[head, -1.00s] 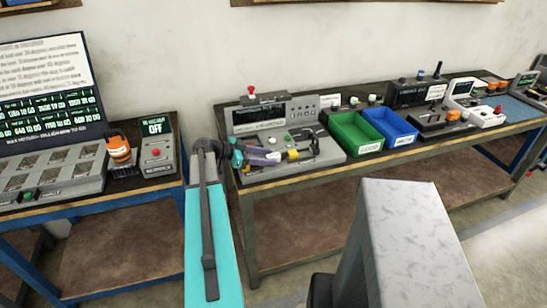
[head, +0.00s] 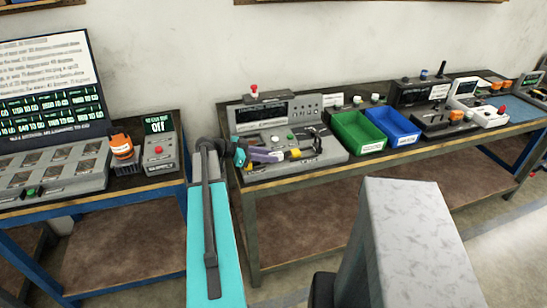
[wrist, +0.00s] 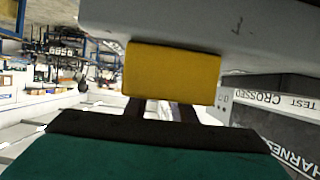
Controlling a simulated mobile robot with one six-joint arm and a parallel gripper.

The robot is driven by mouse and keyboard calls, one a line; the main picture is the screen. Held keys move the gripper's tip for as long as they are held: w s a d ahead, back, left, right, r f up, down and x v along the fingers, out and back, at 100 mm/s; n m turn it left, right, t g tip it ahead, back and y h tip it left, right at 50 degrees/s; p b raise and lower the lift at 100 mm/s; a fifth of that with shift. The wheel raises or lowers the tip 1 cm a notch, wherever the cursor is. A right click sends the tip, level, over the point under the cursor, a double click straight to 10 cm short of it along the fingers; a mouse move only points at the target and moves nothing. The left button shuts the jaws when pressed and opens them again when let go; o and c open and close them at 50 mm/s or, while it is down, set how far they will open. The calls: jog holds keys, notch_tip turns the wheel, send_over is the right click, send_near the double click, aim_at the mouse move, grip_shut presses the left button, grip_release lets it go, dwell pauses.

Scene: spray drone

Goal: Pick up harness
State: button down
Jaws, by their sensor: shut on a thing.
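My gripper (head: 291,155), at the end of the teal and purple arm, is low over the grey test station on the middle bench. It is shut on the harness, whose yellow block (wrist: 172,72) shows in the wrist view, with short dark strands below it. The yellow part also shows small in the head view (head: 296,153). My teal gripper part and its dark edge fill the bottom of the wrist view. The fingertips are not clear, and I cannot tell whether the harness touches the station.
The test station (head: 275,116) has a red-topped knob and several buttons close by. A green bin (head: 357,147) and a blue bin (head: 391,142) stand to its right. An orange device (head: 121,147) and an "OFF" box (head: 159,152) are on the left bench.

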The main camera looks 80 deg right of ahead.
jog(key=shift+r, duration=0.15)
jog(key=shift+r+b, duration=1.5)
jog(key=shift+r, duration=3.4)
jog(key=shift+w, duration=0.1)
